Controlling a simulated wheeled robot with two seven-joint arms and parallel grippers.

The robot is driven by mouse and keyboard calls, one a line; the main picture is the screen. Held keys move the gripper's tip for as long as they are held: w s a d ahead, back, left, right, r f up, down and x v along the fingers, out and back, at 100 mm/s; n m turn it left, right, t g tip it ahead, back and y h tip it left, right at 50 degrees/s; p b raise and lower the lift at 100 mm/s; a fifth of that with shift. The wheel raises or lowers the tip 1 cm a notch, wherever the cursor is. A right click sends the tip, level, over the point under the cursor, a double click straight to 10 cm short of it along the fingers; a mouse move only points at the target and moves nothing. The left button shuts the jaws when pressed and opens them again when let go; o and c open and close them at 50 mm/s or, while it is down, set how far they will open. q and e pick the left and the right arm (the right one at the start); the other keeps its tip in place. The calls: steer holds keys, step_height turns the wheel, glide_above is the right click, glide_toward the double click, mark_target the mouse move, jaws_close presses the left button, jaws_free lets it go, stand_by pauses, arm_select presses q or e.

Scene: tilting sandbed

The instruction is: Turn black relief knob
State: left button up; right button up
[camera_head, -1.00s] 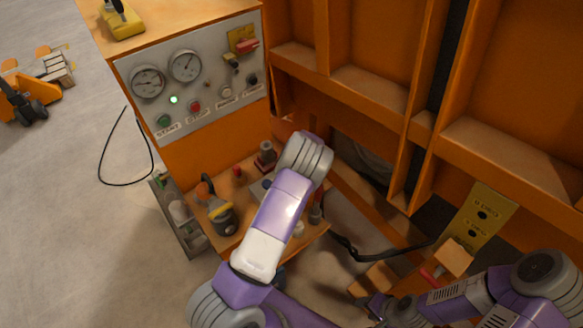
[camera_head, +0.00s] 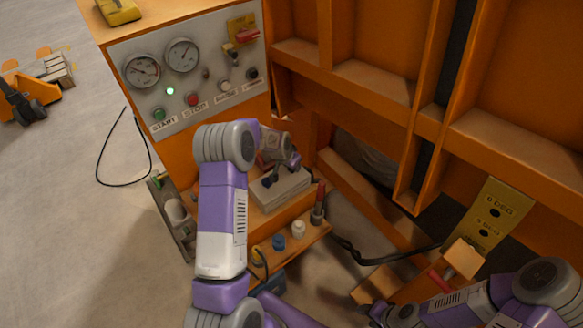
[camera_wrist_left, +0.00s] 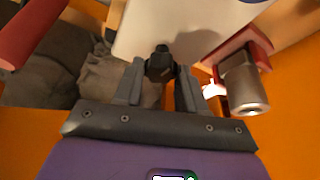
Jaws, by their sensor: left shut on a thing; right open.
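A black knob (camera_wrist_left: 160,66) sits on a pale block, between the fingers of my left gripper (camera_wrist_left: 160,84) in the left wrist view. The fingers are shut on it from both sides. In the head view the pale grey block (camera_head: 283,190) stands on the orange shelf, and my left wrist reaches over its back. A dark round knob (camera_head: 268,182) shows on the block there; my left fingertips are hard to make out. My right gripper (camera_head: 380,312) is open and empty at the lower right, well away from the block.
A control panel (camera_head: 190,75) with gauges and buttons rises behind the shelf (camera_head: 300,240). A red-handled lever (camera_head: 318,200), a blue cap (camera_head: 279,242) and a white cap (camera_head: 298,229) stand near the block. A red bracket with a grey cylinder (camera_wrist_left: 243,85) is close right of my left fingers.

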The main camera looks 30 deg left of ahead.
arm_select(q)
steer(key=m+h, duration=0.1)
steer(key=m, duration=0.1)
steer(key=shift+a+m+b, duration=0.15)
steer(key=shift+m+b, duration=0.25)
steer(key=shift+m+g+h, duration=0.4)
steer(key=shift+m+h, duration=0.2)
steer(key=shift+m, duration=0.9)
steer(key=o, duration=1)
steer(key=p+v, duration=0.1)
steer(key=v, duration=0.6)
steer(key=shift+a+r, duration=0.1)
steer(key=shift+r, duration=0.15)
steer(key=shift+s+f, duration=0.1)
steer(key=shift+s, duration=0.05)
